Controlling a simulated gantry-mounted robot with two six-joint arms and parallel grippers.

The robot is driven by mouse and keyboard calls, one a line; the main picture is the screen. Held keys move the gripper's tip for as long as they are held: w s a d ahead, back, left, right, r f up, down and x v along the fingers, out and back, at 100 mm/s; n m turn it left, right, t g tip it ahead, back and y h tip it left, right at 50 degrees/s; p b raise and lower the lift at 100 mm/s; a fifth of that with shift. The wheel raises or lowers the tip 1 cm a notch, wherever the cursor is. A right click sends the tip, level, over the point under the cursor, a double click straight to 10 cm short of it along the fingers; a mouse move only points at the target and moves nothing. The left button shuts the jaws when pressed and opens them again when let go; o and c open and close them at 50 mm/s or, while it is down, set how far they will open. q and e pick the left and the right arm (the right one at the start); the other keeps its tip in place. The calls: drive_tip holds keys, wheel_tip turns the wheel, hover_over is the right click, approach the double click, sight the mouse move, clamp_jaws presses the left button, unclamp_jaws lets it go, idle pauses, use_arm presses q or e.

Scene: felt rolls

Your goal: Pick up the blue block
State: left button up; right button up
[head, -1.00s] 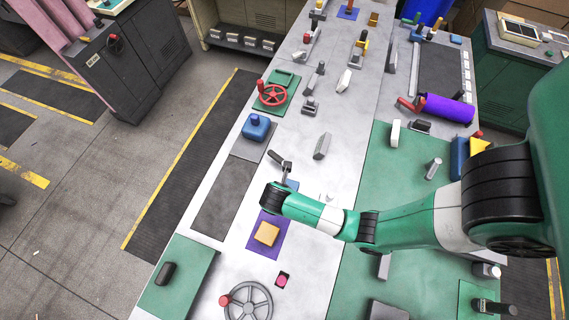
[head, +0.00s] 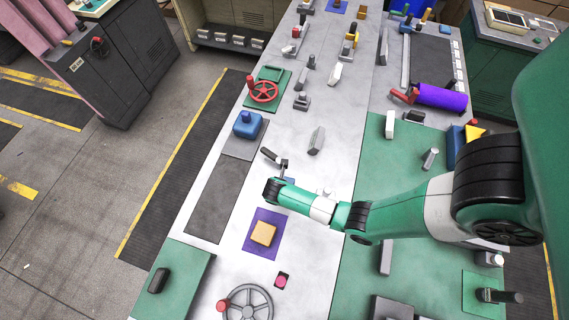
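A blue block (head: 247,125) with a rounded knob on top sits on a grey pad at the left side of the long bench. Another blue piece (head: 289,181) shows beside my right wrist, mostly hidden by it, so I cannot tell its shape. A taller blue piece (head: 455,146) stands on the green mat at the right, partly behind my arm. My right gripper (head: 275,160) is over the bench, to the right of and nearer than the knobbed block. Its two dark fingers look apart, with nothing visible between them. My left gripper is out of view.
A red handwheel (head: 264,91) stands behind the knobbed block. An orange block (head: 263,234) on a purple square lies nearer. A grey upright piece (head: 316,140) stands right of my gripper. A dark flat panel (head: 215,200) at the left is clear.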

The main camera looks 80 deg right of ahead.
drive_tip(key=shift+c, duration=0.2)
drive_tip(key=shift+w+r, duration=0.1)
clamp_jaws()
drive_tip(key=shift+r, duration=0.1)
drive_tip(key=shift+r+p, duration=0.3)
drive_tip(key=shift+r, duration=0.2)
wheel_tip(320, 180, up, 2)
drive_tip(key=shift+r+p, duration=0.2)
drive_tip(key=shift+p, duration=0.3)
drive_tip(key=s+a+r+p, duration=0.1)
drive_tip(key=s+a+r, duration=0.1)
drive_tip(key=s+r, duration=0.2)
drive_tip(key=s+a+r+p, duration=0.2)
drive_tip(key=s+r, duration=0.3)
drive_tip(key=s, duration=0.4)
drive_tip(key=shift+a+r, duration=0.2)
drive_tip(key=shift+a, duration=0.65)
